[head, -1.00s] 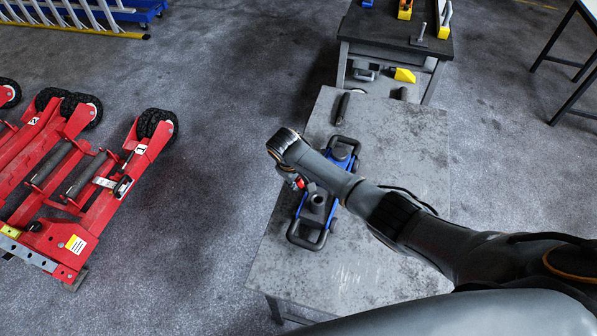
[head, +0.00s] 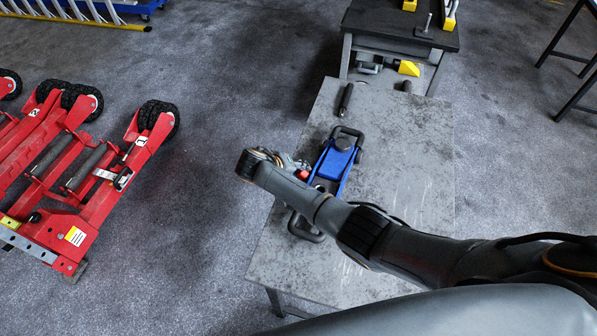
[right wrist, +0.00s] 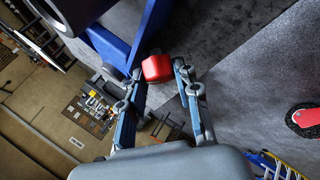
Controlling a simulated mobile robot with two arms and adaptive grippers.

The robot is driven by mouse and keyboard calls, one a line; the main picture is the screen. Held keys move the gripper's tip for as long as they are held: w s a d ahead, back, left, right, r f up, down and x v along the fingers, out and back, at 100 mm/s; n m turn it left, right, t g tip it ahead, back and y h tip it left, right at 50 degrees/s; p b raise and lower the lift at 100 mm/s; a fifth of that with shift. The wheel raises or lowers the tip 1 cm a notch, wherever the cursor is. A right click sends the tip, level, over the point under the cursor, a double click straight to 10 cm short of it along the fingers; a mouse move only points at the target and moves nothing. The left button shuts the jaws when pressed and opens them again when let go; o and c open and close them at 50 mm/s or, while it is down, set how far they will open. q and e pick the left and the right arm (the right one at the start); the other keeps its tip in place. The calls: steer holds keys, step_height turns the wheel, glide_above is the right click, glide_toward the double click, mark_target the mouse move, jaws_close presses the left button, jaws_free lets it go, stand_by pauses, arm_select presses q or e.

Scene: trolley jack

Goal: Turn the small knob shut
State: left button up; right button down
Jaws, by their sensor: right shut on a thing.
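The blue trolley jack (head: 333,168) lies on the grey metal table (head: 395,170), its black bars at both ends. The small red knob (head: 303,174) is on its left side. It also shows in the right wrist view (right wrist: 157,68) between my fingertips. My right gripper (head: 293,168) reaches in from the left side of the jack and is shut on the red knob; the fingers show on both sides of it in the right wrist view (right wrist: 159,72). My right arm hides the near part of the jack. My left gripper is not in view.
A loose black handle (head: 346,98) lies on the table behind the jack. A dark workbench (head: 400,30) with yellow items stands beyond. Large red jacks (head: 85,180) stand on the floor at left. The table's right side is clear.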

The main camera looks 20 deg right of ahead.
stand_by(0.4)
steer(key=c, duration=1)
jaws_free()
steer(key=shift+o, duration=0.2)
steer(key=v, duration=1.2)
steer(key=shift+a+f, duration=0.1)
